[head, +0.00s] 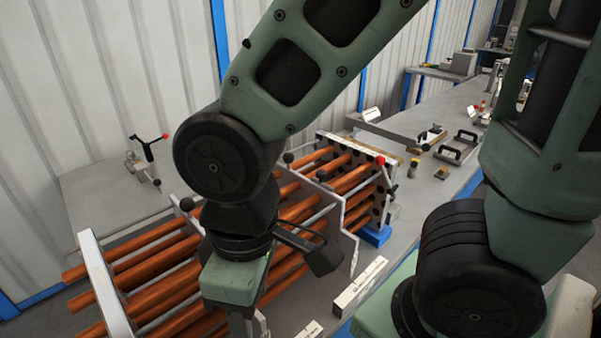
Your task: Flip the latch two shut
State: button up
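A tube bundle of orange-brown rods (350,183) runs through pale end plates on the bench. Several ball-ended levers stand along it: one with a black knob (187,204) at the left, one with a black knob (289,157) near the middle, and one with a red knob (380,160) at the right end. I cannot tell which of these, if any, is latch two. My gripper (250,325) points down over the front of the bundle at the bottom edge. Its fingertips are cut off by the frame, so its opening and any contact are hidden. My arm covers part of the bundle.
A grey table (105,205) at the left carries a black lever with a red knob (165,136). A long bench (440,118) runs back right with handled plates and small parts. White label blocks (360,285) lie in front of the bundle. A ribbed wall stands close behind.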

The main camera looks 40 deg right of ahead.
aim_at(321, 174)
jog(key=i+l+z, duration=0.1)
jog(key=z, duration=0.25)
jog(key=i+z, duration=0.35)
jog(key=k+l, duration=0.05)
